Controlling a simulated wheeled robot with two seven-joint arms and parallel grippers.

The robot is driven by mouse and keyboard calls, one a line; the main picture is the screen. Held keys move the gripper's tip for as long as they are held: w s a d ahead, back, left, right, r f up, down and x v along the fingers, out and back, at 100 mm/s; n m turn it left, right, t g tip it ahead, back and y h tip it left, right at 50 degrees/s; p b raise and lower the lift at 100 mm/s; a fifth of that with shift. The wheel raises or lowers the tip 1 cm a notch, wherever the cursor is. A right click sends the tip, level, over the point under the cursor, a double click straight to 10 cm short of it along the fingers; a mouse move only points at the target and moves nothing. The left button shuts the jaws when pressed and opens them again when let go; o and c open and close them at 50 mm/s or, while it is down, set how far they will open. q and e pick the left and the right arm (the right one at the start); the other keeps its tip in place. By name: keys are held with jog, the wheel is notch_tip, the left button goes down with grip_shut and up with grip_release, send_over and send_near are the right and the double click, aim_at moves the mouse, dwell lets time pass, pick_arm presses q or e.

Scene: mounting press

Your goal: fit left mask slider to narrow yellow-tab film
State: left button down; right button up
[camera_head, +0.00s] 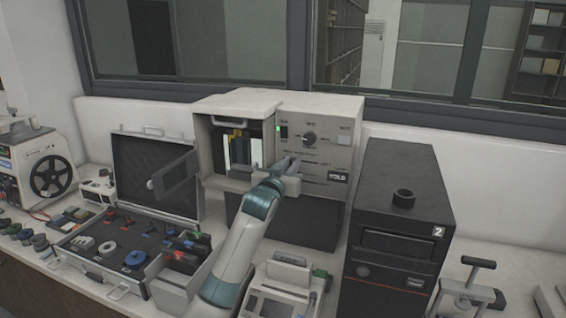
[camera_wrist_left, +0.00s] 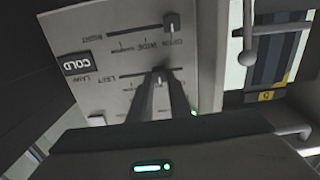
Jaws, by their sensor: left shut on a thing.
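The mounting press (camera_head: 262,108) stands at the back of the bench, its left chamber open. In the chamber a film strip with a yellow tab (camera_head: 237,132) shows against a bright window; in the wrist view the yellow tab (camera_wrist_left: 268,97) sits below dark bands. The left mask slider (camera_wrist_left: 160,77) is a small knob in the slot marked LEFT on the press front. My left gripper (camera_head: 291,164) is at the press front, its fingers (camera_wrist_left: 157,92) shut on that knob, which they partly hide. My right gripper is not in view.
The right mask slider (camera_wrist_left: 171,22) sits in the other slot, near OPEN. The press door (camera_head: 175,182) hangs open on the left. An open case (camera_head: 105,275) of parts lies left of my arm; a black tower (camera_head: 397,240) stands right.

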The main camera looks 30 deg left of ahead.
aim_at(312, 160)
pick_arm(q)
jog(key=d, duration=0.2)
jog(key=w+d, duration=0.1)
jog(key=d, duration=0.2)
jog(key=shift+w+d, duration=0.1)
jog(key=shift+d, duration=0.05)
jog(key=c, duration=1.9)
grip_release()
jog(key=shift+s+d, duration=0.1)
jog(key=shift+s, duration=0.55)
jog(key=b+v, duration=0.4)
jog(key=v, duration=1.2)
jog(key=shift+b, duration=0.35)
